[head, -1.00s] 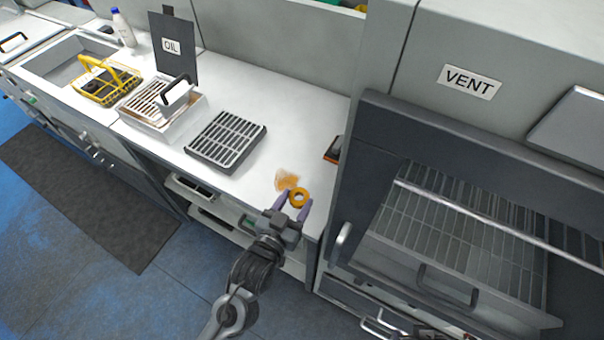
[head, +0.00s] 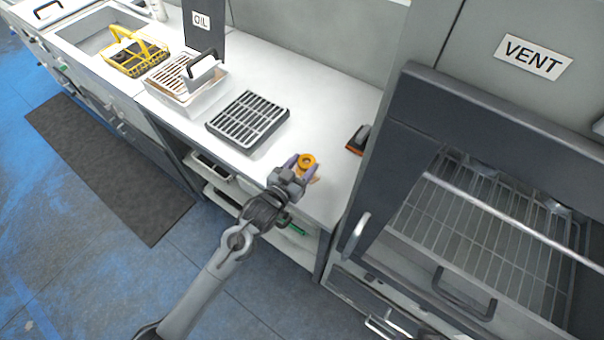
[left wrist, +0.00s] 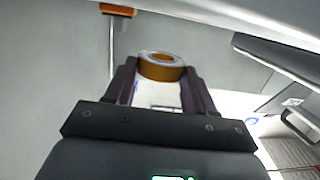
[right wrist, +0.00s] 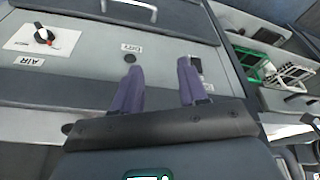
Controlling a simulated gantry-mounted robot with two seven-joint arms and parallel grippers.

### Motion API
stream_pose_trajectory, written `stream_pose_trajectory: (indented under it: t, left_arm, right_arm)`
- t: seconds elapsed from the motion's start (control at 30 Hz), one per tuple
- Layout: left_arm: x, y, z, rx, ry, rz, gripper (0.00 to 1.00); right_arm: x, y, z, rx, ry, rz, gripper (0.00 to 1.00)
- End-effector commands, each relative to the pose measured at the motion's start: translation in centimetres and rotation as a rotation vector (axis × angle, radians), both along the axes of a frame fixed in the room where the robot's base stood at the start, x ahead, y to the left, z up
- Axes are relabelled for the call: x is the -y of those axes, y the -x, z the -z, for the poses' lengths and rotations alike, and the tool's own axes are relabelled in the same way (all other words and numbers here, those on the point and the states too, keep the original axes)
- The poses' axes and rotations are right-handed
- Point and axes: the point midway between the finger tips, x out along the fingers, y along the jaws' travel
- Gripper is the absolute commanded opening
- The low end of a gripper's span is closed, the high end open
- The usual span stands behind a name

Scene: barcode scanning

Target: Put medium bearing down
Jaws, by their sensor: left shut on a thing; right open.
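The medium bearing is an orange-brown ring (head: 307,161) in the head view, at the tips of my left gripper (head: 297,164). In the left wrist view my left gripper (left wrist: 160,75) is shut on the bearing (left wrist: 161,66), one finger on each side, and its grey upper rim shows. In the head view it is over the white worktop (head: 325,125), right of the slatted tray; its height above the surface is hard to tell. An orange patch shows just below it. My right gripper (right wrist: 162,90) is open and empty in the right wrist view, facing a grey panel with a knob.
A black slatted tray (head: 248,120) lies left of the bearing. A white basket unit (head: 187,85) and yellow basket (head: 135,57) stand farther left. An orange-black scanner-like device (head: 357,140) lies to the right, near the vent oven (head: 400,110). Bare worktop lies behind the tray.

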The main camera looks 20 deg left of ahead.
Motion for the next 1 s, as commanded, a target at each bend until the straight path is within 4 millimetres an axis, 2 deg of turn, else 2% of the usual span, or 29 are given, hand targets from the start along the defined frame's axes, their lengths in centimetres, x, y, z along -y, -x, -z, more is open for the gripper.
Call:
stream_pose_trajectory:
  t: [0.37,0.8,0.83,0.97,1.0]
  left_arm:
    - [0.0,0.0,3.8,-0.001,0.0,0.0,0.19]
    - [0.0,0.0,4.3,0.0,-0.001,0.0,0.19]
    - [0.0,0.1,4.3,-0.001,-0.001,0.0,0.59]
    - [0.0,0.1,4.3,-0.001,-0.001,0.0,0.79]
    - [0.0,0.0,4.3,-0.001,-0.001,0.0,0.8]
  right_arm:
    - [0.1,0.0,0.8,0.0,0.006,-0.004,0.43]
    - [0.2,0.0,1.0,-0.001,0.01,-0.006,0.43]
    - [0.2,0.0,0.9,-0.001,0.009,-0.007,0.43]
    - [0.1,0.0,0.9,-0.001,0.007,-0.005,0.43]
    - [0.1,0.0,0.9,-0.001,0.006,-0.004,0.43]
